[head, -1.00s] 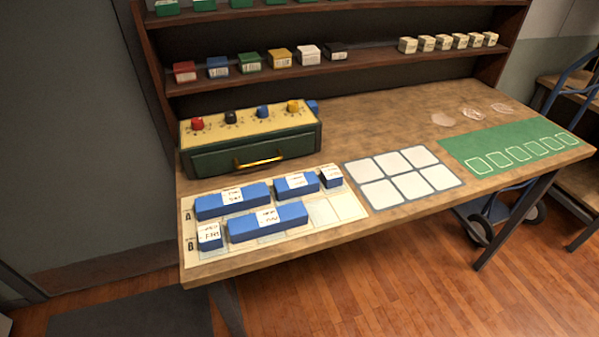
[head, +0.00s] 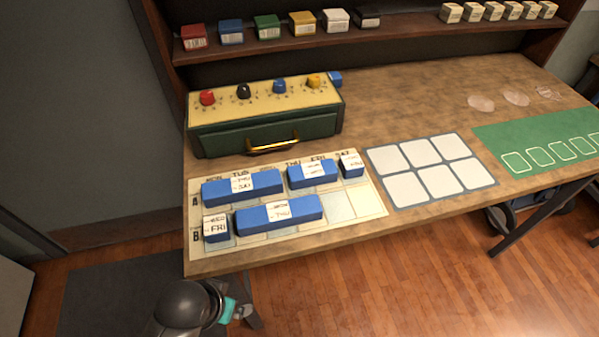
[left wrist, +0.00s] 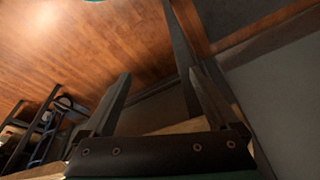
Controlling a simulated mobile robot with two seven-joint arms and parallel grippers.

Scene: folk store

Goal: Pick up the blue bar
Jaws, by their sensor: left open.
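Several blue bars and blocks with white labels lie on a cream chart sheet (head: 372,206) with day columns and rows A and B. Which bar is meant cannot be told. My left gripper (left wrist: 160,75) is open and empty in the left wrist view, with wood floor beyond its fingers. My right gripper is not in view.
A green drawer box (head: 225,142) with coloured knobs stands behind the sheet. Right of it lie a grid mat (head: 430,164) and a green mat (head: 515,138). A shelf (head: 400,28) with small boxes rises behind. The table's front edge is clear.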

